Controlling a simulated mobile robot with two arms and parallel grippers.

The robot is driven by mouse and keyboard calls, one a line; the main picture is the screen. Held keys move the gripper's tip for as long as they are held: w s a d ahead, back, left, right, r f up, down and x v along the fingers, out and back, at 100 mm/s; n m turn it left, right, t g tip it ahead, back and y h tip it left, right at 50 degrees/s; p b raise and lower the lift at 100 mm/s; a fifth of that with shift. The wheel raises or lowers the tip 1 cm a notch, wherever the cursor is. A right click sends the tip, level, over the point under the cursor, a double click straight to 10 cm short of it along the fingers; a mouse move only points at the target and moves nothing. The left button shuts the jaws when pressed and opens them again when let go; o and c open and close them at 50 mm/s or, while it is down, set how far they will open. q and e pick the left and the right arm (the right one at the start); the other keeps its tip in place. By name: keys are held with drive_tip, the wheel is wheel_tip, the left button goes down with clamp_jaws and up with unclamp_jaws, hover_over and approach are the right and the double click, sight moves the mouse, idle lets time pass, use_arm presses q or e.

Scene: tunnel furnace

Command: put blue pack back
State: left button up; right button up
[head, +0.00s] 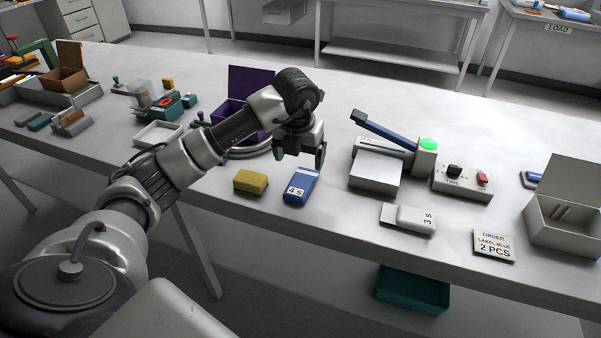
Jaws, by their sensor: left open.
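The blue pack (301,187), marked "4 s", lies on the white table near its front edge. My left gripper (300,157) is just above and behind it, pointing down. Its fingers are apart and nothing shows between them. My left arm comes in from the lower left and hides part of the purple box. My right gripper is not in view.
A yellow block (251,182) lies left of the blue pack. A sealer with a raised blue arm (384,130), a control box (462,182), a white pack (408,219), an order card (494,245) and an open box (562,222) stand to the right. A teal bin (412,291) is below the table.

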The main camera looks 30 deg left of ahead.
use_arm(q)
drive_tip(key=shift+s+r, duration=0.15)
drive_tip(key=shift+r, duration=0.85)
drive_tip(key=shift+s+r, duration=0.1)
drive_tip(key=shift+r, duration=0.85)
